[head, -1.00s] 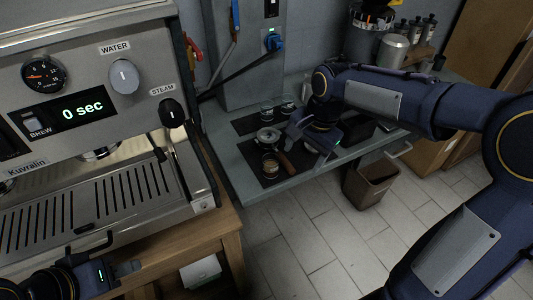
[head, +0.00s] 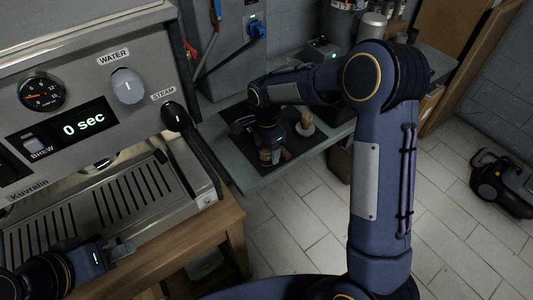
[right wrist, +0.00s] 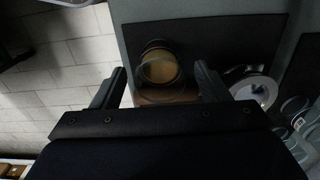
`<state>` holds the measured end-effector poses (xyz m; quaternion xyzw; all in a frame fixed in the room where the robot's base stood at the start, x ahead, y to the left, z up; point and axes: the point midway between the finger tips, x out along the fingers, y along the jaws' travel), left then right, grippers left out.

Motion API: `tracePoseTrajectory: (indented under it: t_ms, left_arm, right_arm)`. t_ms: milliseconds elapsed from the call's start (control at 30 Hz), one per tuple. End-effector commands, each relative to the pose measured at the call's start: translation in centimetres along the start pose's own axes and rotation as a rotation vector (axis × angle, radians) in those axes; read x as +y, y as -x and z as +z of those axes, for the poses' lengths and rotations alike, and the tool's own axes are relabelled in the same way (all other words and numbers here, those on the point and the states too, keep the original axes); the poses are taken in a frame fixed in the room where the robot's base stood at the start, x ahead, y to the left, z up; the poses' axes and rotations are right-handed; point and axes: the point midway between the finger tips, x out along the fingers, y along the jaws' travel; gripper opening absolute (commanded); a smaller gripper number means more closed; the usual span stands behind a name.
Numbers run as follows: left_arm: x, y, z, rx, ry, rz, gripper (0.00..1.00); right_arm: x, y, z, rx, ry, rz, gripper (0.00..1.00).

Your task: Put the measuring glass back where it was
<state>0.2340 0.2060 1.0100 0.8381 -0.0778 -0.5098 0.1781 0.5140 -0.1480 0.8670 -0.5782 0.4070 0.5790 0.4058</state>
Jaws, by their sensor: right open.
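A small round glass with tan contents (right wrist: 160,70), which I take for the measuring glass, stands on a dark mat (right wrist: 205,35) in the right wrist view. It also shows in the head view (head: 266,157), just below my right gripper (head: 271,147). In the right wrist view my right gripper (right wrist: 160,88) is open, with a finger on either side of the glass and visible gaps. The glass is not clasped. My left gripper (head: 122,250) is in front of the espresso machine; its opening is unclear.
A round metal portafilter-like piece (right wrist: 254,91) lies close to the right finger, with small glasses (right wrist: 295,108) further right. A wooden-handled tool (head: 305,123) stands on the grey side table (head: 253,181). The espresso machine (head: 85,100) is at left.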

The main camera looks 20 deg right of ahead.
Motion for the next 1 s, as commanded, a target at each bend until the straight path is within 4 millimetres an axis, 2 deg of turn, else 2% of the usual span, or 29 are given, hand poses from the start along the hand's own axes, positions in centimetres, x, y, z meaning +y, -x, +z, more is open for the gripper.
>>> tracePoseTrajectory:
  t_ms: [267,667,1000]
  left_arm:
    - [0.01,0.02,-0.01,0.0,0.0,0.0,0.36]
    - [0.01,0.02,-0.02,0.0,0.0,0.0,0.36]
    - [0.0,0.0,0.0,0.0,0.0,0.0,0.36]
  right_arm:
    - [-0.03,-0.39,0.02,0.0,0.001,-0.002,0.69]
    - [-0.04,-0.33,0.02,0.0,0.0,-0.003,0.16]
    - [-0.07,0.24,0.0,0.0,0.0,-0.003,0.15]
